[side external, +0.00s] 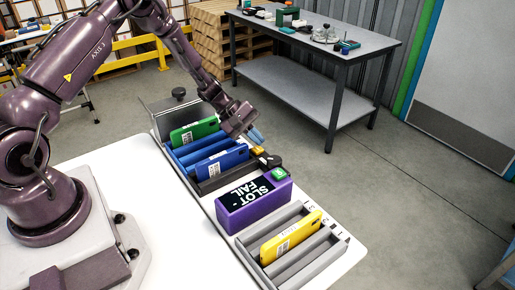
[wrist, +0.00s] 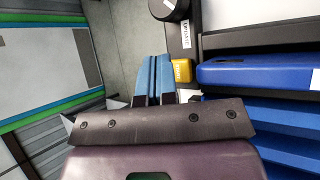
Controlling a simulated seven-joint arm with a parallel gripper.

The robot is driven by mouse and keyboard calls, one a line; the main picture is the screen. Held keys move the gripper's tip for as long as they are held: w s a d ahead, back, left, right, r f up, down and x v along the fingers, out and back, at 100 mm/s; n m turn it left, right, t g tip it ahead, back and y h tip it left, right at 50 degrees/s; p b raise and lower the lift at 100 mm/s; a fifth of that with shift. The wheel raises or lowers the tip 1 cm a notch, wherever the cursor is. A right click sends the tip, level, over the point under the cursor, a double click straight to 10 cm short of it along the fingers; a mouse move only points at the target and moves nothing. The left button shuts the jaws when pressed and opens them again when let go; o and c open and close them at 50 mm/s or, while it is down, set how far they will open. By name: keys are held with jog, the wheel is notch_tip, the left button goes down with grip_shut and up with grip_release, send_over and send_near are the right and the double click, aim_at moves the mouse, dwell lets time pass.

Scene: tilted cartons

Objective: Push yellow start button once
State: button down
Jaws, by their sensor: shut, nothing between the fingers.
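The yellow start button (side external: 258,151) sits on the narrow rail beside the blue carton, next to a black knob (side external: 270,161). It shows in the wrist view as a small yellow square (wrist: 182,71), with the knob (wrist: 168,6) beyond it. My gripper (side external: 257,136) is shut and empty, its blue fingertips close to the button in the side view. In the wrist view the shut fingers (wrist: 157,70) lie just left of the button, with a small gap in the picture. Whether they are above its height I cannot tell.
A blue carton (side external: 222,163) and a green carton (side external: 194,133) lean in the blue rack. A purple box (side external: 250,208) reads "SLOT FAIL", near a green button (side external: 279,174). A yellow carton (side external: 291,237) tilts in the grey slotted tray (side external: 330,254).

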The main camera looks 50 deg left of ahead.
aim_at(256, 150)
jog(key=shift+f, duration=0.2)
dwell(0.3)
jog(key=shift+f, duration=0.25)
jog(key=shift+s+f, duration=0.1)
jog(key=shift+f, duration=0.75)
dwell(0.8)
jog(key=shift+r, duration=1.2)
jog(key=shift+r, duration=2.55)
